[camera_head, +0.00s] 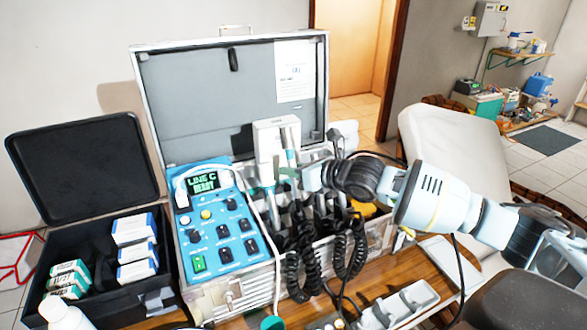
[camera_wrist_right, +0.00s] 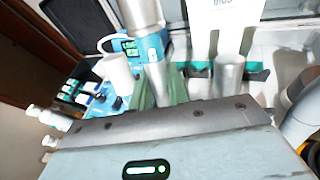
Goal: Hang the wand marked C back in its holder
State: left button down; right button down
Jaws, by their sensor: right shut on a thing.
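My right gripper (camera_head: 286,174) reaches in from the right over the open case and is shut on a silver wand. In the right wrist view the wand (camera_wrist_right: 156,78) stands close to upright between the greenish fingers (camera_wrist_right: 160,92). In the head view part of the held wand (camera_head: 290,148) shows above the fingers. Whether the held wand touches the holder cannot be told. My left gripper is not in view.
A blue control panel (camera_head: 216,222) reading "LINE C READY" sits at the case's left. Black coiled cords (camera_head: 302,262) hang over the case front. The raised lid (camera_head: 200,100) stands behind. A black box (camera_head: 98,285) with cartons is at left, a grey tray (camera_head: 402,306) in front.

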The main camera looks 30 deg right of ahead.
aim_at(298, 201)
jog(key=shift+f, duration=0.15)
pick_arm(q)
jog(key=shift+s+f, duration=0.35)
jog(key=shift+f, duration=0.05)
pick_arm(e)
jog(key=shift+s+f, duration=0.25)
jog(key=shift+f, duration=0.35)
jog(key=shift+s+f, duration=0.25)
jog(key=shift+f, duration=0.35)
jog(key=shift+s+f, duration=0.25)
jog(key=shift+f, duration=0.35)
pick_arm(q)
jog(key=shift+b, duration=0.3)
pick_arm(e)
jog(key=shift+f, duration=0.15)
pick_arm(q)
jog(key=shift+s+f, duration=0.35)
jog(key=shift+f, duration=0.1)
pick_arm(e)
jog(key=shift+s+a+f, duration=0.1)
jog(key=shift+s+f, duration=0.15)
jog(key=shift+f, duration=0.35)
jog(key=shift+s+f, duration=0.2)
jog(key=shift+f, duration=0.4)
jog(key=c, duration=1.3)
grip_release()
jog(key=shift+o, duration=0.2)
